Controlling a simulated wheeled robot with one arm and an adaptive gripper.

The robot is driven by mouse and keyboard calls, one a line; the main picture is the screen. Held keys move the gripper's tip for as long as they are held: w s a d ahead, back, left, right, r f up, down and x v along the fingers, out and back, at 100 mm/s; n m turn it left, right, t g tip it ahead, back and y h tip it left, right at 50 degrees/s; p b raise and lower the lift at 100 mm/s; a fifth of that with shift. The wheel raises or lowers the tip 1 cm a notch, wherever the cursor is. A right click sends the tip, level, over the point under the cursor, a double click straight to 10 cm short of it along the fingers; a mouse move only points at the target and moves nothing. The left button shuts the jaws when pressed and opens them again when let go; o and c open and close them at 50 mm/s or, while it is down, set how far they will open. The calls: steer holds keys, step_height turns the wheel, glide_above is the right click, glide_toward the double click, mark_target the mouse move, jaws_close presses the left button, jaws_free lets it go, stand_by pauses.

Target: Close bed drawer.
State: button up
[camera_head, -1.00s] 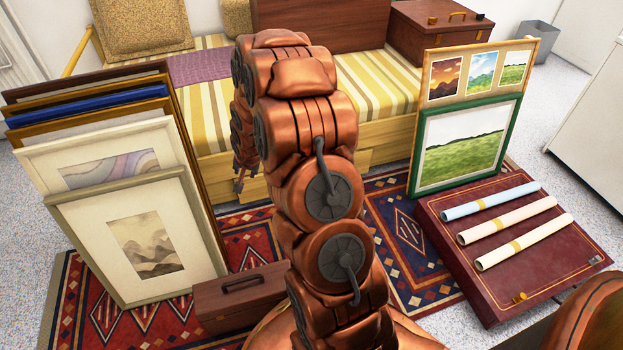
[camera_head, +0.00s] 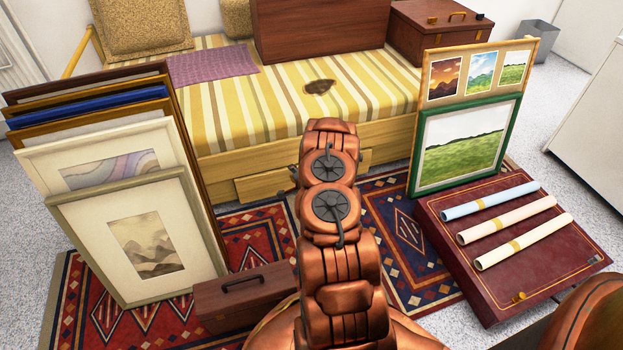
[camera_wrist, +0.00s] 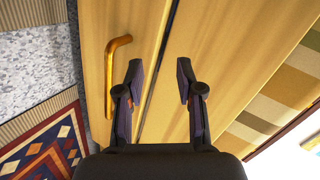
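The bed drawer (camera_head: 265,185) is a pale wooden front low in the side of the bed (camera_head: 215,165), partly hidden behind my arm in the head view. In the wrist view the drawer front (camera_wrist: 97,30) runs up the picture, with a golden bar handle (camera_wrist: 114,80). A narrow dark line separates it from the bed's side panel (camera_wrist: 215,60). I cannot tell how far the drawer stands out. My gripper (camera_wrist: 160,72) is open and empty in front of the wood, one finger just right of the handle.
Framed prints (camera_head: 140,240) lean at left; more frames (camera_head: 465,145) stand at right. A brown case (camera_head: 245,300) lies on the patterned rug (camera_head: 265,235). A maroon portfolio (camera_head: 520,270) with rolled papers is at right. A dark patch (camera_head: 319,87) shows on the striped mattress.

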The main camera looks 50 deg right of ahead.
steer(key=s+d+f+m+t+h, duration=0.2)
steer(key=s+d+f+m, duration=0.2)
steer(key=s+f, duration=0.3)
steer(key=shift+d+r+b+x, duration=0.1)
steer(key=shift+b+x, duration=0.35)
steer(key=shift+x, duration=0.6)
steer(key=shift+d+r+b+x, duration=0.1)
steer(key=shift+b+x, duration=0.3)
steer(key=shift+x, duration=0.7)
steer(key=shift+d+r+b+x, duration=0.15)
steer(key=shift+b+x, duration=0.3)
steer(key=shift+x, duration=0.6)
jaws_close()
